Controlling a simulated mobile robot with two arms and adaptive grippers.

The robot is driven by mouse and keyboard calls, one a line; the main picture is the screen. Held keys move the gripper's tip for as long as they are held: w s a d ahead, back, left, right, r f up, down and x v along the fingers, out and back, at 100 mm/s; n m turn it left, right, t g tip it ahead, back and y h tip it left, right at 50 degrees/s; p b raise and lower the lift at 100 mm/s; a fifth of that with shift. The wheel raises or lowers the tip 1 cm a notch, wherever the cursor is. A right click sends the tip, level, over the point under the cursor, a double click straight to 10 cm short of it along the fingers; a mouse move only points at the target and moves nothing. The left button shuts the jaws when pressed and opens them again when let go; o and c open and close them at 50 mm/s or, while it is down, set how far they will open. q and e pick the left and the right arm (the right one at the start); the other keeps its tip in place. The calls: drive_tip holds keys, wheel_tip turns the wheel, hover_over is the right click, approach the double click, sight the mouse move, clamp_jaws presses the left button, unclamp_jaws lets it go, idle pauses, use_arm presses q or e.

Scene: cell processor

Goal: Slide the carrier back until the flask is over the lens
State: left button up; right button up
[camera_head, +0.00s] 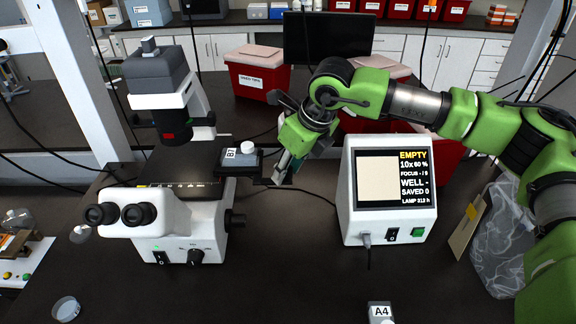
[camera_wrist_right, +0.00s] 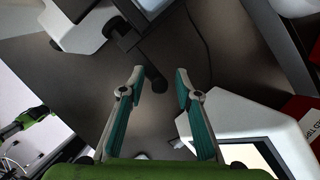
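The microscope (camera_head: 165,222) is white with black eyepieces and stands at the left in the head view. On its stage, right of the lamp column, sits a dark carrier (camera_head: 238,170). A flask (camera_head: 231,155) with a white cap and a "B" label lies on the carrier. The carrier's dark rod with a knob (camera_wrist_right: 158,84) shows in the right wrist view, between the fingertips in the picture, with no clear contact. My right gripper (camera_head: 278,178) is just right of the carrier. It also shows in the right wrist view (camera_wrist_right: 158,76), its teal fingers apart. The lens is hidden.
A white monitor box (camera_head: 388,222) reading "EMPTY" and "WELL -" stands right of the gripper. A block marked A4 (camera_head: 380,312) is at the front edge and a small dish (camera_head: 66,309) at front left. Red bins (camera_head: 257,75) stand behind. The table between microscope and box is mostly clear.

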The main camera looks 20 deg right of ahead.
sight(269, 180)
drive_tip(key=shift+c, duration=0.5)
clamp_jaws()
drive_tip(key=a+b, duration=0.1)
drive_tip(key=a, duration=0.1)
drive_tip(key=w+a+b, duration=0.1)
drive_tip(key=a+b, duration=0.1)
drive_tip(key=shift+w+a+f, duration=0.1)
drive_tip(key=shift+a+f, duration=0.05)
drive_tip(key=shift+a, duration=0.05)
drive_tip(key=w+a+b, duration=0.1)
drive_tip(key=a, duration=0.2)
drive_tip(key=w+a, duration=0.1)
drive_tip(key=a, duration=0.2)
drive_tip(key=w+a+b, duration=0.1)
drive_tip(key=a, duration=0.2)
drive_tip(key=shift+a+r+b, duration=0.3)
drive_tip(key=shift+o, duration=0.5)
unclamp_jaws()
drive_tip(key=shift+s, duration=0.1)
drive_tip(key=shift+d, duration=0.1)
